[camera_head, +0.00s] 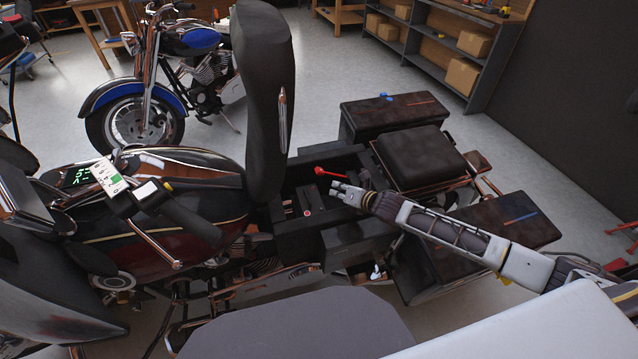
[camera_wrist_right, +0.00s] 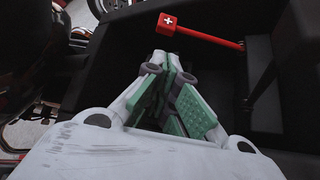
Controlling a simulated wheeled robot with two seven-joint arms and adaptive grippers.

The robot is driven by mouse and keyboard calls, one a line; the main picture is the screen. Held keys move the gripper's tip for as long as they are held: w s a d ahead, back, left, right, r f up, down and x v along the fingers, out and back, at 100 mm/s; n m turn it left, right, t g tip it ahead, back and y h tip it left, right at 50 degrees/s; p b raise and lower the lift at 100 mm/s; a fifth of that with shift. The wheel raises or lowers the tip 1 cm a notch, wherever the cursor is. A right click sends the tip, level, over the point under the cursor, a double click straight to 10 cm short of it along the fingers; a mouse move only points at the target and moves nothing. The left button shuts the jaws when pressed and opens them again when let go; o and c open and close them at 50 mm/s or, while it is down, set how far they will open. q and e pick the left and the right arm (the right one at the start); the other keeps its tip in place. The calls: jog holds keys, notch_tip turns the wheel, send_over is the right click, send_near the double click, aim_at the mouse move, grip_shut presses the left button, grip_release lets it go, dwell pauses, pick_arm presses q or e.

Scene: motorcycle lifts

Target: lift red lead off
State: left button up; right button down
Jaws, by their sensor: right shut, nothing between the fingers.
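The red lead (camera_head: 320,171) has a red block end marked with a white cross and a thin red arm running to the right. It lies over the open compartment under the motorcycle's raised seat. In the right wrist view the red lead (camera_wrist_right: 167,24) is beyond the fingertips, at the top. My right gripper (camera_head: 337,188) is beside the lead on its near side, apart from it. In the wrist view my right gripper (camera_wrist_right: 172,65) is shut and empty, its green pads close together. My left gripper is not in view.
The raised black seat (camera_head: 264,100) stands upright left of the compartment. A black passenger seat (camera_head: 418,157) and side cases (camera_head: 395,115) lie to the right. A handlebar grip (camera_head: 190,219) is at the left. A blue motorcycle (camera_head: 150,110) and shelves (camera_head: 440,50) are farther back.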

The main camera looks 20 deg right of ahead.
aim_at(332, 174)
jog(key=b+x, duration=0.2)
jog(key=x, duration=0.7)
jog(key=shift+w+a+f, duration=0.2)
jog(key=shift+w, duration=0.1)
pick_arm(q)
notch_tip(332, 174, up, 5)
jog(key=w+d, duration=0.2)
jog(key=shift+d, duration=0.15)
pick_arm(e)
jog(key=shift+w, duration=0.15)
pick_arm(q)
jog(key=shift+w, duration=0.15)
pick_arm(e)
jog(key=shift+r, duration=0.15)
